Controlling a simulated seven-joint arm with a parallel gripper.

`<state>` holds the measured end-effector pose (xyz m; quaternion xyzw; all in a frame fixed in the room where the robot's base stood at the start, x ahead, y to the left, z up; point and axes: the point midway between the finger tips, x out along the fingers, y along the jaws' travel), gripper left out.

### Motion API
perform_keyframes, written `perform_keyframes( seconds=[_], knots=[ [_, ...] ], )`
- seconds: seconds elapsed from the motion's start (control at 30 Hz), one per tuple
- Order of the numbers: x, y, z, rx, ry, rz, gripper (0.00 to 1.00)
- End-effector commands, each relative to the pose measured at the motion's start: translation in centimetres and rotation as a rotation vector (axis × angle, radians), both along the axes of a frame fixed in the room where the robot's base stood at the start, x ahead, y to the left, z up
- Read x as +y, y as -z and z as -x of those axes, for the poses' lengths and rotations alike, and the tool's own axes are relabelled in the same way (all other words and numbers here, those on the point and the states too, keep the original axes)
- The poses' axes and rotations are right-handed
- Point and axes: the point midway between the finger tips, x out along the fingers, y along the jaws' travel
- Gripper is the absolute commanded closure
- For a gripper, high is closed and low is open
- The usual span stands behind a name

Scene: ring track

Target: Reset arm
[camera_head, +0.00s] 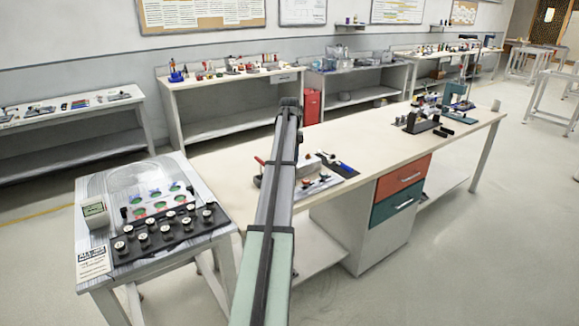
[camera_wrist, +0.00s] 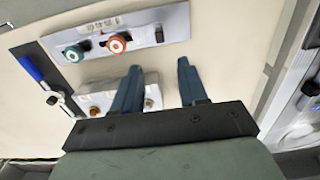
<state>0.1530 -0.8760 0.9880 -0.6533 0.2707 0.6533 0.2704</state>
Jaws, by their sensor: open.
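A smaller metal block (camera_wrist: 100,102) with a brass-coloured part lies partly behind the left finger. In the head view my arm reaches forward over the bench and hides part of it; the gripper itself cannot be made out there.
A blue-handled tool (camera_wrist: 32,66) lies on a dark mat at the left. A side table (camera_head: 100,283) holds a black rack (camera_head: 160,246) of several round pieces. Dark devices (camera_head: 420,122) stand at the bench's far right. The bench middle is largely clear.

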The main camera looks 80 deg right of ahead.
Motion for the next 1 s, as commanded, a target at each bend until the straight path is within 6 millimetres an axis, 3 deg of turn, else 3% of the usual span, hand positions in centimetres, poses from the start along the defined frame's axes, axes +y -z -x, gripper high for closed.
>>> perform_keyframes(
  seconds=[0.77, 0.87, 0.97, 1.0],
  knots=[
    [0.0, -0.5, -0.6, -0.004, -0.006, 0.005, 0.57],
    [-0.1, -0.3, -3.1, -0.021, -0.032, 0.027, 0.57],
    [-0.3, 0.1, -7.7, -0.054, -0.077, 0.069, 0.57],
    [-0.2, 0.2, -10.0, -0.073, -0.099, 0.090, 0.57]
  ],
)
